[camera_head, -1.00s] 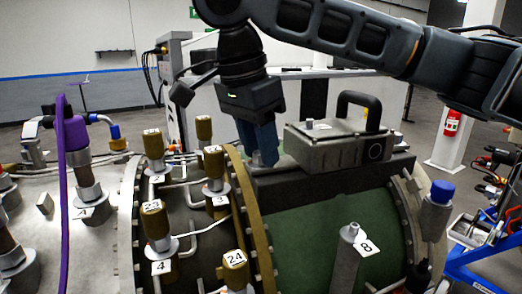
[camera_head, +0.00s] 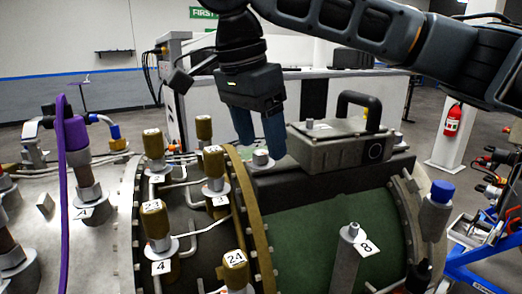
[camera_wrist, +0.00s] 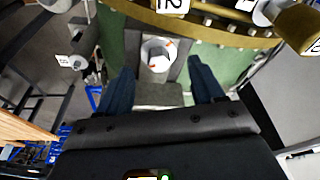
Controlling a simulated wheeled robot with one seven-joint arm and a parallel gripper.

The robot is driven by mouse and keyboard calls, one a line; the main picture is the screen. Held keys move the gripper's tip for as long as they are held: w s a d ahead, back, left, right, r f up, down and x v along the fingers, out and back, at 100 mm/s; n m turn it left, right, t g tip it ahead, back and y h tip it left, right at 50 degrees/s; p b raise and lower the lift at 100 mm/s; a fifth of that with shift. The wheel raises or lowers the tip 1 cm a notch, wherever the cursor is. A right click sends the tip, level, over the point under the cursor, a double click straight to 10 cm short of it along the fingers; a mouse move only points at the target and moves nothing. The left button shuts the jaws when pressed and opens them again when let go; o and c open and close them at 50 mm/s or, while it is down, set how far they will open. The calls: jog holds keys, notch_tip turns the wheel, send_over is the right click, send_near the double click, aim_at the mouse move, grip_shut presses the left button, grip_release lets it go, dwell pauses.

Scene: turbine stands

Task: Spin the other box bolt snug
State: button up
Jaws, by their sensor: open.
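The grey box (camera_head: 340,150) with a black handle sits on a dark mounting plate on top of the green turbine casing. A box bolt (camera_head: 261,158) with a pale round head stands on the plate at the box's left end. Another bolt (camera_head: 397,137) shows at the box's right end. My gripper (camera_head: 260,146) is open, fingers pointing down just above the left bolt. In the wrist view the bolt (camera_wrist: 158,55) shows between and beyond the two spread fingers (camera_wrist: 157,75), with red marks on its head. I cannot tell the exact height gap.
Brown-capped fittings (camera_head: 153,145) with number tags stand left of the gripper along a brass flange (camera_head: 250,205). A fitting tagged 8 (camera_head: 348,255) and a blue-capped post (camera_head: 440,195) stand in front and to the right.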

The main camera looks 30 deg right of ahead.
aim_at(259, 152)
jog(key=shift+r, duration=1.7)
